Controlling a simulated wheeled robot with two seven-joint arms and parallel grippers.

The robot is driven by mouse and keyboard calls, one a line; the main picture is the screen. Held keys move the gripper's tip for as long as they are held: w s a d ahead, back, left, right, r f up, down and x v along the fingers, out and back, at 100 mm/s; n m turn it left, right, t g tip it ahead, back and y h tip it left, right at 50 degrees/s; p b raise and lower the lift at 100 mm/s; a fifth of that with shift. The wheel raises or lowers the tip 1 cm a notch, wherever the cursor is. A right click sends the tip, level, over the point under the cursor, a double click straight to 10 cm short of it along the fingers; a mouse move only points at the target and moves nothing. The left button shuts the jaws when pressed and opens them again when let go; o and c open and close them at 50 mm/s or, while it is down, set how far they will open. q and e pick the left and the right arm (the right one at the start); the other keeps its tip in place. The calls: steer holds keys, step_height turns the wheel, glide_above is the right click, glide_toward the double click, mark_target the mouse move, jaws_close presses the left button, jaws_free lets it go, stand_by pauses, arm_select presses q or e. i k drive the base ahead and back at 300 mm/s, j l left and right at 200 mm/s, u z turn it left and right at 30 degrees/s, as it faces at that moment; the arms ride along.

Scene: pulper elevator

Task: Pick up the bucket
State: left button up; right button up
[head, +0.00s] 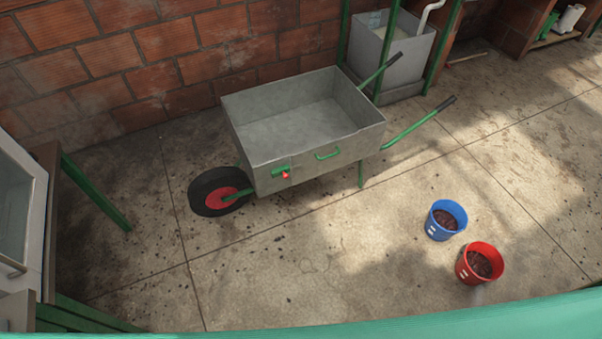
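A blue bucket (432,228) stands upright on the concrete floor at the right, with dark brown contents inside. A red bucket (466,271) stands upright just below and to the right of it, also with dark reddish-brown contents. A small gap seems to lie between the two. Neither of my grippers shows in the head view.
A grey wheelbarrow (300,160) with a red-hubbed wheel stands by the brick wall (150,50). A grey basin (405,60) stands behind it. A green surface edge (400,325) crosses the bottom. Open floor (300,260) lies left of the buckets.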

mark_target(446, 217)
steer(key=z, duration=1.55)
steer(key=i+j+z, duration=0.3)
steer(key=i, duration=0.25)
steer(key=j, duration=0.1)
